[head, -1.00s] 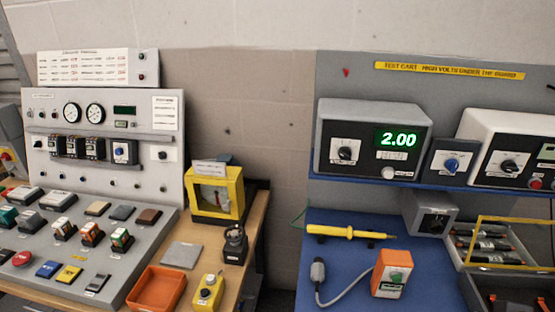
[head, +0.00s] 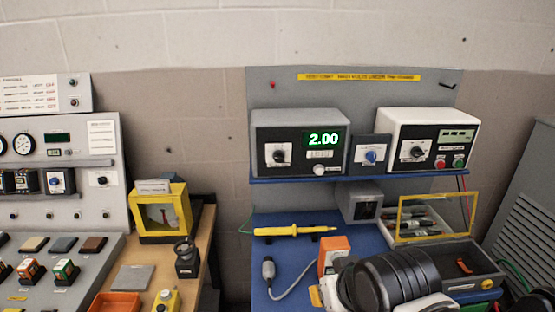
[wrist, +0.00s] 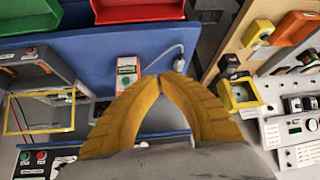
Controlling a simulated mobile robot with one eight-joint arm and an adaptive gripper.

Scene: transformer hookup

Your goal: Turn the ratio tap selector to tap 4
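Three knobs face out from the upper blue shelf of the test cart. One is the black-and-white knob (head: 278,155) on the grey box with the green 2.00 display (head: 323,139). One is the blue knob (head: 371,156) on a small dark box. One is the black knob (head: 416,152) on the white instrument (head: 433,125). Their labels are too small to read, so I cannot tell which is the ratio tap selector or its tap. My gripper (wrist: 160,76) shows yellow fingers meeting at the tips, empty, touching no knob. In the head view my arm hides most of it.
A yellow probe (head: 290,231), an orange box (head: 333,254) with a cable, a grey box (head: 360,203) and a yellow-framed case (head: 438,216) sit on the blue lower deck (head: 262,285). A wooden bench (head: 208,240) with a control panel stands left. The space before the shelf is open.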

